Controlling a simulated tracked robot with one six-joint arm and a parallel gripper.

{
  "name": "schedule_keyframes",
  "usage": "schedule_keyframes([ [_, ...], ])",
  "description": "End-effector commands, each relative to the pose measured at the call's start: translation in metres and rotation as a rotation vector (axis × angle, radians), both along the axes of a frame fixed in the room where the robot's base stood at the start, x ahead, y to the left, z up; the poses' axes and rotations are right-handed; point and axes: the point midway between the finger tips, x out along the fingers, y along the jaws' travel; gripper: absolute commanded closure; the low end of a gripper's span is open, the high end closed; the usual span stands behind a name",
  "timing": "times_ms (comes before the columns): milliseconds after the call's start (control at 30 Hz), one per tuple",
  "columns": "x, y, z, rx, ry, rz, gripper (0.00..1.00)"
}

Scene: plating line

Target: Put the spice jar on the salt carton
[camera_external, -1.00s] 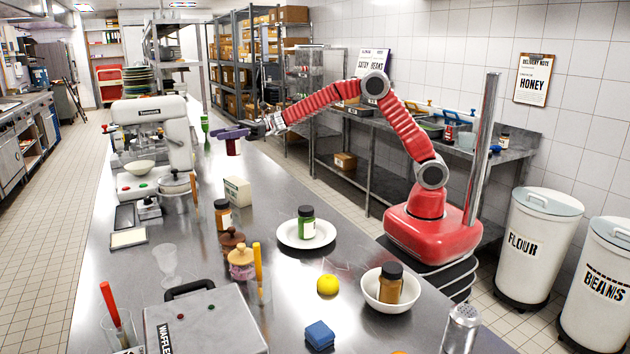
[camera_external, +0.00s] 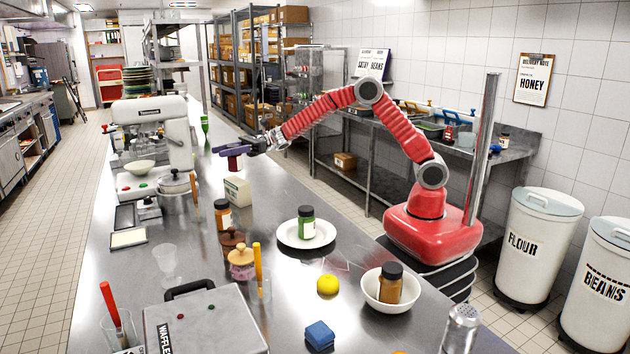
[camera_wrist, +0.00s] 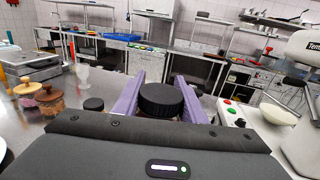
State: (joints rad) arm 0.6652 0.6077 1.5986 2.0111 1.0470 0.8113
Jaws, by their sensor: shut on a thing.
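My gripper (camera_external: 231,150), with purple fingers, is shut on a dark red jar (camera_external: 235,164) and holds it upright over the work table. In the wrist view, the jar's black ribbed lid (camera_wrist: 161,98) sits between the two purple fingers. The small off-white carton (camera_external: 238,191), which looks like the salt carton, stands upright on the table. In the outside view the held jar appears just above the carton's top; I cannot tell whether they touch or line up in depth. The carton is hidden in the wrist view.
A brown jar (camera_external: 223,214) stands just in front of the carton. A plate (camera_external: 290,240) with a green jar is to the right. Bare steel lies between carton and plate.

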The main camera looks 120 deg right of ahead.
Motion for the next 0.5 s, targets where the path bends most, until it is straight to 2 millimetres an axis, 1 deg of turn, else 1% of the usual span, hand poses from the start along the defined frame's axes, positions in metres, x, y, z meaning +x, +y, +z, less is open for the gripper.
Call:
schedule_keyframes([
  [67,0.000,0.000,-0.001,0.000,-0.001,0.000,0.92],
  [133,0.000,0.000,-0.007,0.001,0.000,0.000,0.92],
  [300,0.000,0.000,-0.028,0.003,0.002,-0.001,0.92],
  [367,0.000,0.000,-0.034,0.002,0.000,0.000,0.92],
  [500,0.000,0.000,-0.037,0.000,-0.001,0.000,0.92],
])
